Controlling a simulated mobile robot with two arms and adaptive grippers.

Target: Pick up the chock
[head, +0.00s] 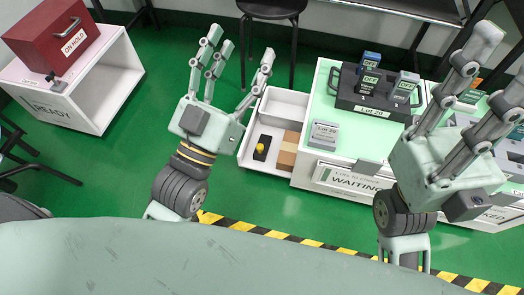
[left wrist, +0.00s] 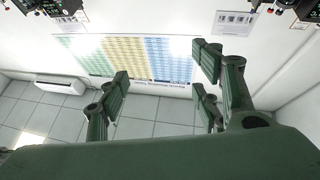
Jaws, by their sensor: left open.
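A low open tray (head: 245,160) at the left end of the white bench holds a brown wooden block (head: 287,152), which looks like the chock, and a small black item with a yellow knob (head: 261,147). My left gripper (head: 242,62) is open and empty, raised up and left of the tray in the head view. Its spread fingers (left wrist: 160,90) show in the left wrist view against wall and floor, with no chock there. My right gripper (head: 486,78) has its fingers spread and is empty, in front of the bench's right part.
A white stand (head: 108,85) with a red "ON HOLD" box (head: 55,38) is at left. Black stool (head: 272,8) behind; green floor between is clear.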

